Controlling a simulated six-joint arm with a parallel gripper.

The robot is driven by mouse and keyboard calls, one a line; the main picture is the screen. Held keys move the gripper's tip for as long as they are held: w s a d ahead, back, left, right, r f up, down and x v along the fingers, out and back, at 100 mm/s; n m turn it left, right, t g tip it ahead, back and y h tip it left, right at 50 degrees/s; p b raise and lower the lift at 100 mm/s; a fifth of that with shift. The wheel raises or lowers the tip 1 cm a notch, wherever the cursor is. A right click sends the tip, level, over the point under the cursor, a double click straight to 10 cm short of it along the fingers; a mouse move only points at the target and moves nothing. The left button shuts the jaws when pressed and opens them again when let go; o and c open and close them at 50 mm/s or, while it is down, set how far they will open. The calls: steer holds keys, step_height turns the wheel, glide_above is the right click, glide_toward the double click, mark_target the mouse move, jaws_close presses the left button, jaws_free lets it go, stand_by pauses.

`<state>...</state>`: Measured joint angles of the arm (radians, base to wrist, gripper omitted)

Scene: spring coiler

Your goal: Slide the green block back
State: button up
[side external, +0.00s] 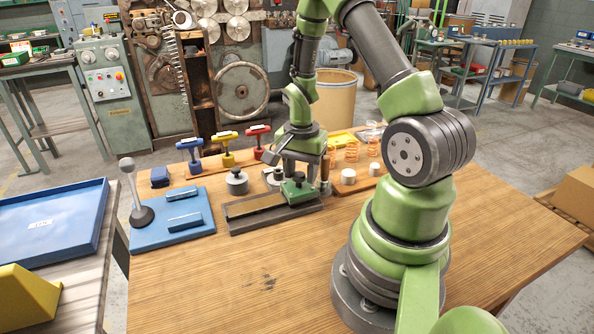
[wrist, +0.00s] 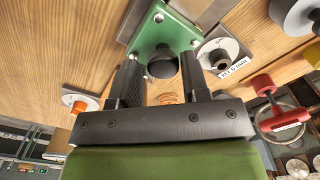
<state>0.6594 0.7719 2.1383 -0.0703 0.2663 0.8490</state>
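The green block (side external: 300,192) sits on the dark slide base (side external: 275,216), toward its right end, with a bare brass-coloured strip (side external: 254,205) to its left. My gripper (side external: 306,172) points down just above the block. In the wrist view its two fingers stand apart with the knob between their tips (wrist: 160,62). The gripper looks open; whether a finger touches the knob is hard to tell.
A blue plate with a lever (side external: 140,212) stands left of the slide. Blue, yellow and red T-handles (side external: 227,150) stand behind, near a grey weight (side external: 237,181). Copper springs and white cylinders (side external: 348,176) stand to the right. The front table (side external: 250,285) is clear.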

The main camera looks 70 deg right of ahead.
mark_target(301, 174)
steer(key=shift+o, duration=1)
step_height(301, 174, up, 10)
steer(key=a+r+n+t, duration=0.4)
steer(key=a+r+n, duration=0.3)
steer(key=a+r, duration=0.4)
steer(key=s+a+r+n+t+y, duration=0.2)
steer(key=s+a+r+n+t, duration=0.1)
steer(key=s+a+n, duration=0.3)
steer(key=shift+s+a+r+n, duration=0.4)
steer(key=shift+a+r+n, duration=0.15)
steer(key=shift+a, duration=0.55)
